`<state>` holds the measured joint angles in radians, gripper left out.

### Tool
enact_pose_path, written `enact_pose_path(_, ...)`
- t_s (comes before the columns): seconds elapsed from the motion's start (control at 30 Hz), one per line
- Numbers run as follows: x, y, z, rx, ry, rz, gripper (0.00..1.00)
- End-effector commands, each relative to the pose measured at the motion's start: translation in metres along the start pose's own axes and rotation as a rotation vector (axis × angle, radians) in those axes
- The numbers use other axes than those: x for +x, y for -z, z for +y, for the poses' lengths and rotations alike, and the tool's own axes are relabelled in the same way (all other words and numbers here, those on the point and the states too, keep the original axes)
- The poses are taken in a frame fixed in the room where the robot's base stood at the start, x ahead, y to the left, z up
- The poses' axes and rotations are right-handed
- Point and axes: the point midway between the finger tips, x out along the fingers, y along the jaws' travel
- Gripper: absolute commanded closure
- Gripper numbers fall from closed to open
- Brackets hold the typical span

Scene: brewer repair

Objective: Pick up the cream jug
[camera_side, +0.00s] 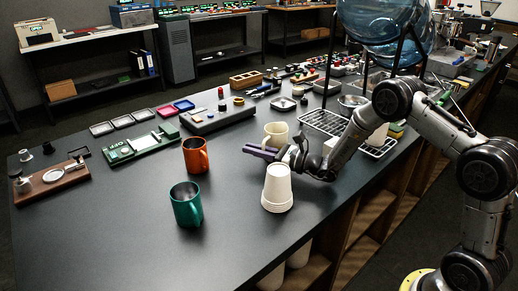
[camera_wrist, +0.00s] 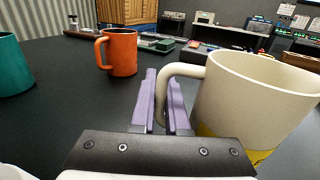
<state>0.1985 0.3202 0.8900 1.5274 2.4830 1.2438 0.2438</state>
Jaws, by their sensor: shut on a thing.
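The cream jug (camera_side: 276,133) stands on the dark bench, partly hidden behind my gripper in the side view. In the wrist view the cream jug (camera_wrist: 262,98) fills the right side, with its handle reaching left between the purple fingers. Yellow shows on its lower part. My gripper (camera_side: 262,152) lies low over the bench, level, with its fingers pointing left in the side view. In the wrist view my gripper (camera_wrist: 160,108) is shut on the jug's handle. The jug looks upright; I cannot tell whether its base touches the bench.
An orange mug (camera_side: 196,155) and a green mug (camera_side: 186,205) stand to the left. A stack of white cups (camera_side: 277,188) stands close in front of my gripper. A wire rack (camera_side: 325,122) lies behind my arm. The bench's front left is clear.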

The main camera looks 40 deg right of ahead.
Motion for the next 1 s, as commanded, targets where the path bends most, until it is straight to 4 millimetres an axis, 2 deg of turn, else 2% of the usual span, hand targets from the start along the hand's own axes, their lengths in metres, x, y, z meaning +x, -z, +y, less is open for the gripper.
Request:
enact_pose_path(0.27, 0.001, -0.015, 0.0, -0.004, -0.001, -0.006, 1.0)
enact_pose_path(0.47, 0.0, -0.033, 0.0, -0.005, 0.0, -0.007, 1.0)
enact_pose_path(1.0, -0.04, -0.085, 0.016, -0.004, 0.0, -0.006, 1.0)
